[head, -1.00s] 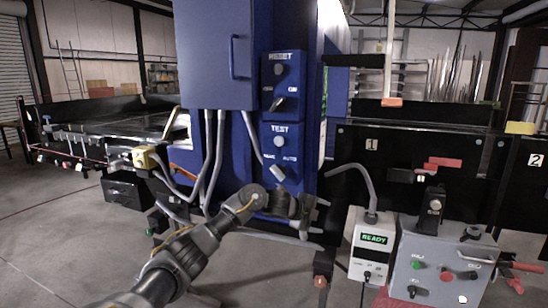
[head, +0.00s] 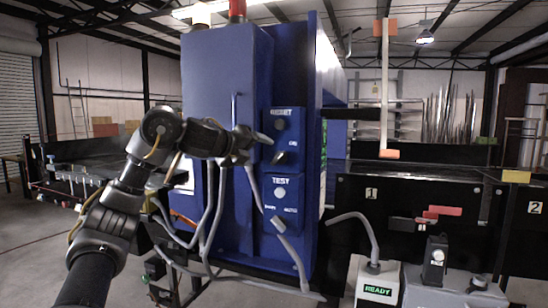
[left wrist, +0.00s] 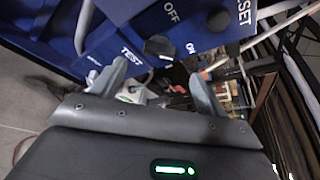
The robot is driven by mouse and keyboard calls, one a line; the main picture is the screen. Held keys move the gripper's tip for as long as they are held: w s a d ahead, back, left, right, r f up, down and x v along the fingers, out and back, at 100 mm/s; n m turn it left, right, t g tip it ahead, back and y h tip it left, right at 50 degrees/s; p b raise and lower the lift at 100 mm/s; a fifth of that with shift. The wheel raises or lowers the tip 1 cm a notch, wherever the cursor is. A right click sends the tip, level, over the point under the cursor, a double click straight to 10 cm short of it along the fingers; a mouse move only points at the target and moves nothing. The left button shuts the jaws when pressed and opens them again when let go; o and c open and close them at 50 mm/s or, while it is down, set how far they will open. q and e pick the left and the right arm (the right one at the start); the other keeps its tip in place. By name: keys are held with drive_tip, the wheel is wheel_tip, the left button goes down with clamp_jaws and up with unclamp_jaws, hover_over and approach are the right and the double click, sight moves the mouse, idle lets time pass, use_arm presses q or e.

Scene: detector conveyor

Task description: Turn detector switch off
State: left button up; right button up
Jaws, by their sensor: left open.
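The detector switch (head: 284,158) is a dark knob on the blue RESET panel (head: 295,125) of the tall blue detector cabinet. In the left wrist view the dark knob (left wrist: 158,46) sits between the OFF and ON labels, ahead of my fingers. My left gripper (head: 246,142) is just left of the RESET panel in the head view, near the switch's height. In the left wrist view its two fingers (left wrist: 160,82) are spread, with nothing between them. My right gripper is not in view.
Below is the blue TEST panel (head: 285,195) with a light button and a pale-handled switch (head: 278,224). A READY box (head: 378,285) and a grey control box (head: 450,290) stand at lower right.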

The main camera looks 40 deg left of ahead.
sight(277, 157)
use_arm(q)
drive_tip(key=p+x, duration=0.2)
drive_tip(key=x, duration=0.5)
drive_tip(key=shift+w, duration=0.35)
drive_tip(key=shift+p+x, duration=0.3)
drive_tip(key=shift+x, duration=0.45)
drive_tip(key=shift+s+f, duration=0.1)
drive_tip(key=shift+f, duration=0.05)
drive_tip(key=shift+c, duration=0.2)
drive_tip(key=c, duration=0.9)
